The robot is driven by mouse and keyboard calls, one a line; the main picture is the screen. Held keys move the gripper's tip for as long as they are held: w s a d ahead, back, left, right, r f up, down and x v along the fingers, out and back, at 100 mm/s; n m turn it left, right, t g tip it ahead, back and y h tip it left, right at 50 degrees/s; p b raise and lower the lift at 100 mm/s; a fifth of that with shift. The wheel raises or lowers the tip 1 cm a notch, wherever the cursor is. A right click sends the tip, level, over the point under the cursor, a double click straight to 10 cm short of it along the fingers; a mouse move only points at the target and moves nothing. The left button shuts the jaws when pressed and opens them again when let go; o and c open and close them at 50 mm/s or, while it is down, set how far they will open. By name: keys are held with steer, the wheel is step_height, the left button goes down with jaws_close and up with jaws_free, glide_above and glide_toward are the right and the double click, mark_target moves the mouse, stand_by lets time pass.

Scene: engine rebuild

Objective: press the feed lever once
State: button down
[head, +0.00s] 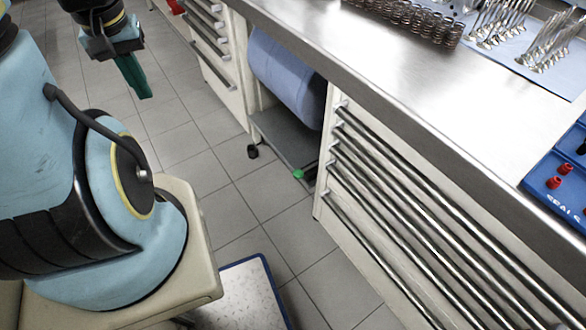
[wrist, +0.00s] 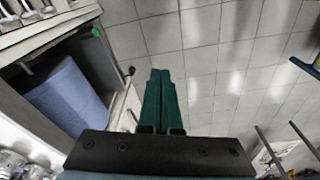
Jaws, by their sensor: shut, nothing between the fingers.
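A small green knob (head: 298,174) sticks out at the front of the low shelf under a large blue roll (head: 285,78). It looks like the end of the feed lever, but I cannot make out the lever's shape. The knob shows in the wrist view (wrist: 96,32) at upper left, beside the roll (wrist: 72,95). My gripper (head: 141,94) hangs over the floor at upper left in the head view, well apart from the knob. Its green fingers (wrist: 160,76) are together and empty, with floor tiles beyond them.
A steel bench (head: 370,70) with drawers (head: 420,210) below runs along the right. Springs (head: 410,18), valves (head: 500,20) and a blue seals tray (head: 560,190) stand on it. A caster (head: 252,151) sits by the roll's bay. Tiled floor left of the bay is clear.

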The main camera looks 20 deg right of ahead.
steer(key=shift+f, duration=0.1)
steer(key=n+t+h+b, duration=0.3)
steer(key=t+h+b, duration=0.25)
steer(key=b, duration=3.45)
glide_above(298, 175)
step_height(298, 175, down, 46)
steer(key=shift+f, duration=0.15)
steer(key=shift+d, duration=0.1)
step_height(298, 175, down, 9)
steer(key=b, duration=0.7)
steer(key=shift+f, duration=0.1)
steer(key=shift+f+b, duration=0.25)
steer(key=shift+b, duration=0.05)
